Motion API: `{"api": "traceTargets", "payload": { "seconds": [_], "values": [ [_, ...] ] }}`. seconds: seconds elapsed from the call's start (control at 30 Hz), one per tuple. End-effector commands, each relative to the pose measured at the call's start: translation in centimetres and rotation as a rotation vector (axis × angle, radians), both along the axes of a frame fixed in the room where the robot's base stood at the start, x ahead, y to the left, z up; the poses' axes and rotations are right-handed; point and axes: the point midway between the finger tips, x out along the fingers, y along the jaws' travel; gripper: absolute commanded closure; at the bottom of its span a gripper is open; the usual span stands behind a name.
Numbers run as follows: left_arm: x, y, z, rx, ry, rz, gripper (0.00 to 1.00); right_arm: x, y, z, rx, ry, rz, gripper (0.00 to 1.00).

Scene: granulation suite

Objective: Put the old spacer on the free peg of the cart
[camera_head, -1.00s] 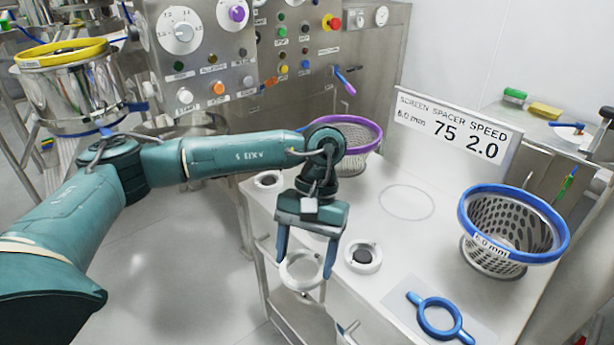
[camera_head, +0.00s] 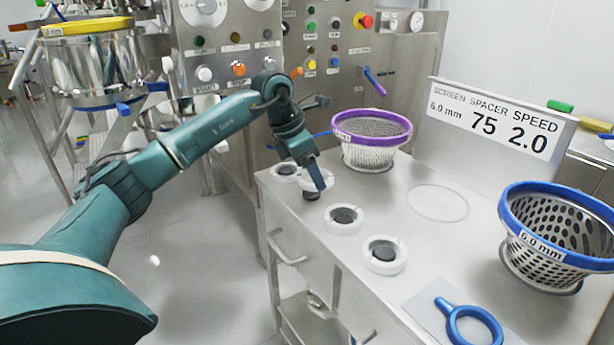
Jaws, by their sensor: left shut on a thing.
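My left gripper (camera_head: 318,180) is shut on a white ring spacer (camera_head: 327,176), the old spacer. The gripper partly hides it. It is held at the cart's (camera_head: 415,232) left edge, just above a short dark peg (camera_head: 311,196), which shows below it. I cannot tell whether the ring touches the peg. My right gripper is not in view.
A purple-rimmed screen basket (camera_head: 371,138) stands behind on the cart and a blue-rimmed one (camera_head: 556,232) at the right. A blue ring tool (camera_head: 470,322) lies in front. A sign (camera_head: 497,122) stands at the back. The cart's middle is clear, with a faint circle outline.

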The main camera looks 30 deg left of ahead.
Motion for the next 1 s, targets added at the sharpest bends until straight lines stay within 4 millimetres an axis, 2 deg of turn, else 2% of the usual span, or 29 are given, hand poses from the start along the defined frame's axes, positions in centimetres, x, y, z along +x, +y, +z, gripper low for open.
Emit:
{"api": "traceTargets", "payload": {
  "seconds": [0.2,1.0],
  "values": [
    [0.5,1.3,-0.1,0.0,0.001,0.125,0.58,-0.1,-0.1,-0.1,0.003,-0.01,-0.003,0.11],
    [0.5,1.2,-4.3,0.0,0.003,0.124,0.58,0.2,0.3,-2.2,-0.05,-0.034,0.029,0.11]
  ]
}}
